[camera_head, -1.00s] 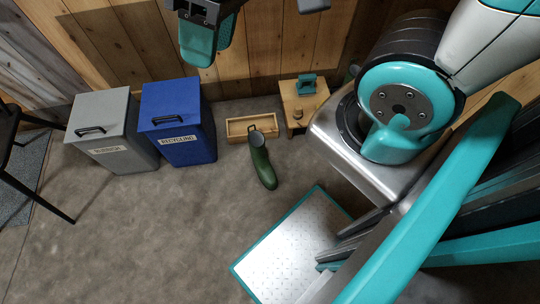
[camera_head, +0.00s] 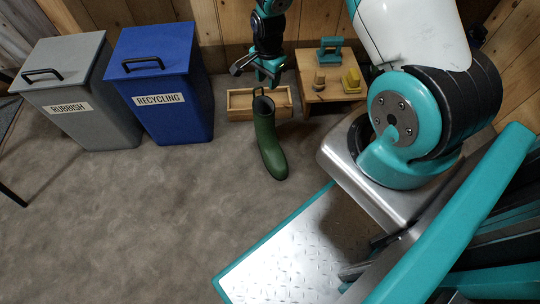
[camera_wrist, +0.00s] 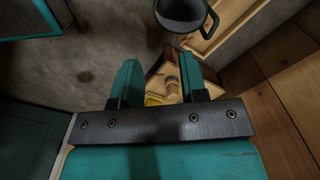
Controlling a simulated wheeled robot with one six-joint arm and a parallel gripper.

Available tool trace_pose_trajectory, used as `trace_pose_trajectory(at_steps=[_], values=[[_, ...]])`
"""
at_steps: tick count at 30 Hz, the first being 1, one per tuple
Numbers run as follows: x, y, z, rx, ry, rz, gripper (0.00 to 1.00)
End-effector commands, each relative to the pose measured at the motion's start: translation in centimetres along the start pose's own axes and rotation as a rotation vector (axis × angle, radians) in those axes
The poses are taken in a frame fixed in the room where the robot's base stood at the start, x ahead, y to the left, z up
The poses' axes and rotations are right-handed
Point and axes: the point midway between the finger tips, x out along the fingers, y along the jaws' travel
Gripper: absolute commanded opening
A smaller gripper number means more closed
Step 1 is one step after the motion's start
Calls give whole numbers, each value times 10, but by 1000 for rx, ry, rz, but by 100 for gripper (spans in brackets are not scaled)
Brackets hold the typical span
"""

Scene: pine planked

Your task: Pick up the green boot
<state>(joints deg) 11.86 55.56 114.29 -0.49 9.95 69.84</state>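The green boot (camera_head: 266,138) stands on the grey floor in front of a shallow wooden box, its toe towards me. Its dark round opening and pull loop show at the top of the wrist view, where the boot (camera_wrist: 182,14) is cut off by the frame edge. My gripper (camera_head: 265,76) hangs above and behind the boot top in the head view. In the wrist view my gripper (camera_wrist: 160,64) has its two teal fingers apart with nothing held between them. The boot is beyond the fingertips, not between them.
The wooden box (camera_head: 236,114) is right behind the boot. A low wooden table (camera_head: 315,94) with several small items stands to its right. A blue recycling bin (camera_head: 182,115) and a grey rubbish bin (camera_head: 100,125) stand left. Floor in front is clear.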

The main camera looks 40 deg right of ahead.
Motion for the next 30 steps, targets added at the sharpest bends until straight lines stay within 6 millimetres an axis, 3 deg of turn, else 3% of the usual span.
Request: trace_pose_trajectory(at_steps=[1,5,16,30], values=[[14,1,-3,20,3,4,39],[35,3,-6,39,8,7,39],[117,4,-5,35,6,8,39],[160,5,-8,36,6,7,39]])
